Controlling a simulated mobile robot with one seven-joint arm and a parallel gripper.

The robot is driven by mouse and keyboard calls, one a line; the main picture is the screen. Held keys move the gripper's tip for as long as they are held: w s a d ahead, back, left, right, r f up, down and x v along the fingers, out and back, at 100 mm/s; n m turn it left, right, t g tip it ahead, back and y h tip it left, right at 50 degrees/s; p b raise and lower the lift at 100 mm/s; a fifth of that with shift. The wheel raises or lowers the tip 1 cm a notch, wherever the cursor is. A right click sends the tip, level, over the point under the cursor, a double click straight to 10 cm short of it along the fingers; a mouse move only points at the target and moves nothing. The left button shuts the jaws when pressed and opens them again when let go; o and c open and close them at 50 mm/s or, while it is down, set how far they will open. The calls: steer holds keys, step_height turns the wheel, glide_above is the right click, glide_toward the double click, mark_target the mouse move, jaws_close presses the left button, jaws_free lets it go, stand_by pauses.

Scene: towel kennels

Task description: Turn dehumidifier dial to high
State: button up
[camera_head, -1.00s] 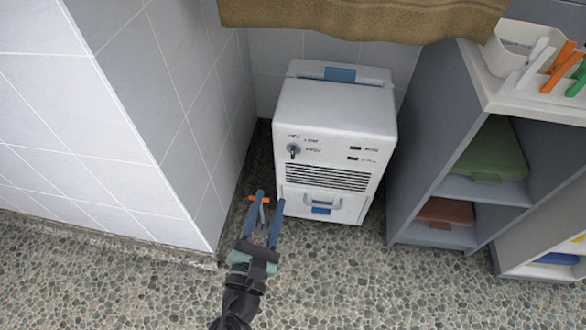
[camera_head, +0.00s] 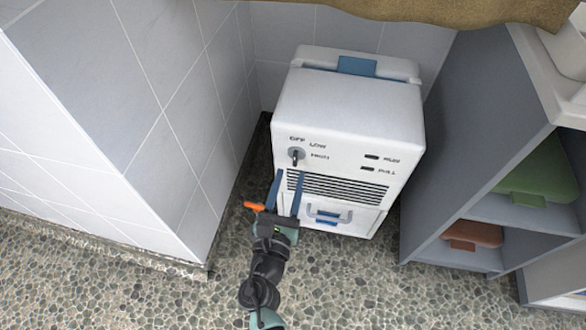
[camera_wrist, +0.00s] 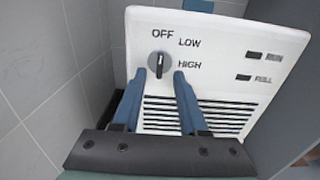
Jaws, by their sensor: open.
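The white dehumidifier (camera_head: 345,105) stands on the floor against the tiled corner. Its small grey dial (camera_head: 297,155) is at the upper left of the front panel, and it also shows in the wrist view (camera_wrist: 159,63). OFF is printed above the dial, LOW to the upper right and HIGH to the right. The dial's ridge stands roughly upright, in line with OFF. My gripper (camera_head: 289,174) is open with blue fingers. In the wrist view its fingertips (camera_wrist: 158,75) appear just below the dial, one to each side. Nothing is between them; I cannot tell whether they touch the panel.
A tiled wall (camera_head: 150,90) stands close on the left. A grey shelf unit (camera_head: 470,130) with green and brown folded items is on the right. Below the dial are a dark vent (camera_head: 345,188) and a handled drawer (camera_head: 350,218). Pebbled floor in front is free.

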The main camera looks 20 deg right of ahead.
mark_target(295, 161)
steer(key=shift+b+x, duration=0.45)
steer(key=shift+x, duration=1.65)
jaws_close()
